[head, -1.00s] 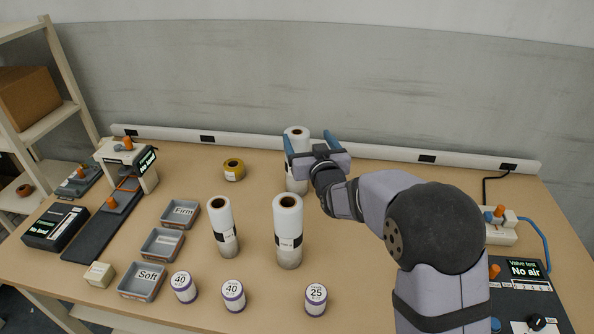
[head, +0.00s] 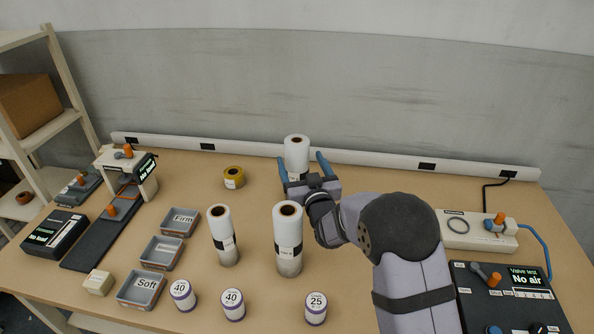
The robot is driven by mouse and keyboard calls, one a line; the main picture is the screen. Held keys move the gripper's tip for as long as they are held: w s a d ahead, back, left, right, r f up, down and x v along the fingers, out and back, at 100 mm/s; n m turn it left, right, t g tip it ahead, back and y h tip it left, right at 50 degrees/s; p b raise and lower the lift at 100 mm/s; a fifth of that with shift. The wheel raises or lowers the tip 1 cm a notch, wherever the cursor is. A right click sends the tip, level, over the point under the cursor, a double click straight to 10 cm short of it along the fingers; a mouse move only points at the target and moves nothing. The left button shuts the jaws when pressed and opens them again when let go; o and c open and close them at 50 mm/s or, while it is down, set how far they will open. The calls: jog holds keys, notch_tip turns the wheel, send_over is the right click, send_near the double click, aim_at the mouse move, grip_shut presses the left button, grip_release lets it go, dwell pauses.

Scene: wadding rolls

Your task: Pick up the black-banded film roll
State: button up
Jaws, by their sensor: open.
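Three white film rolls stand upright on the table. The left roll (head: 222,250) shows a black band with a white label. The front middle roll (head: 288,232) shows a white label and a dark patch beside it low on its side. The back roll (head: 296,153) has its lower part hidden by my gripper, so I cannot tell its band. My gripper (head: 302,164) is open, its blue fingers to either side of the back roll below its top. I cannot see whether they touch it.
A valve test panel (head: 510,300) is at right. The table between the tape and the back roll is clear.

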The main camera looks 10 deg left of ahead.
aim_at(300, 163)
jog(key=shift+f, duration=0.7)
jog(key=p+x, duration=0.1)
jog(key=x, duration=0.2)
jog(key=shift+r, duration=0.15)
jog(key=shift+x, duration=1)
jog(key=shift+c, duration=0.4)
grip_shut()
jog(key=shift+w+r, duration=0.1)
jog(key=shift+r, duration=0.1)
